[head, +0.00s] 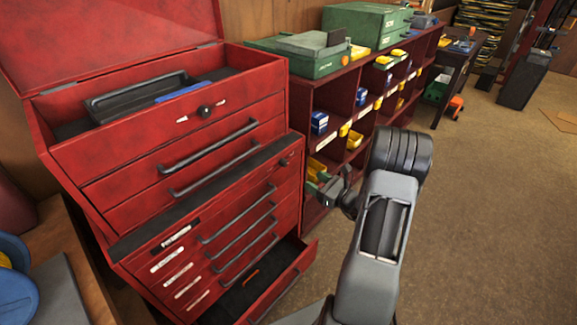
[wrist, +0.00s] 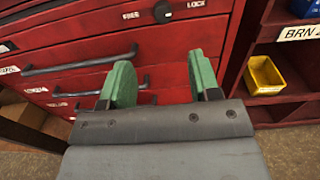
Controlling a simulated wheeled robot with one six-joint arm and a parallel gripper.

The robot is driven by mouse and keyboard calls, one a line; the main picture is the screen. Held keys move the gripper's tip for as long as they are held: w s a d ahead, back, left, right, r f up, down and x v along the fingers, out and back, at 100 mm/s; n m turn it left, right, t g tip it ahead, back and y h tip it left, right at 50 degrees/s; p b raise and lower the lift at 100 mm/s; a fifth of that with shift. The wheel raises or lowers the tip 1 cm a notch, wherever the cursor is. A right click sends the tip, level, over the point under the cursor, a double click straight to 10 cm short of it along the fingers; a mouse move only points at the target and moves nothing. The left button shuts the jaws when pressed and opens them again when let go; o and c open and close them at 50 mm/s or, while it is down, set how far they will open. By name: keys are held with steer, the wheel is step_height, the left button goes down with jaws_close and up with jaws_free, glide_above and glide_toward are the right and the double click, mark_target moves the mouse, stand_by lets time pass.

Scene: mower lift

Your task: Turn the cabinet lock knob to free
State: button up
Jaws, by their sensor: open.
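The cabinet lock knob (wrist: 162,11) is a small dark knob at the top edge of the wrist view. It sits on the red cabinet front between the printed word FREE on its left and LOCK on its right. A pale mark shows on its right side, but I cannot tell surely where it points. In the head view the knob (head: 284,161) is small, near the right end of the lower red cabinet's (head: 295,195) top strip. My gripper (wrist: 160,62) is open and empty, its green-padded fingers apart and below the knob in the wrist view, not touching it.
The lower cabinet's bottom drawer (head: 262,285) stands open, sticking out. Black bar handles (head: 240,222) run along the drawers. A shelf with yellow bins (wrist: 265,75) stands to the right. Open floor lies right of my arm.

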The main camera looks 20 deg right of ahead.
mark_target(286, 163)
steer(key=p+x, duration=0.1)
steer(key=x, duration=1.2)
steer(key=shift+w+d+f+p, duration=0.1)
steer(key=shift+w+f+p, duration=0.1)
steer(key=shift+p, duration=0.15)
steer(key=c, duration=0.9)
steer(key=shift+d, duration=0.1)
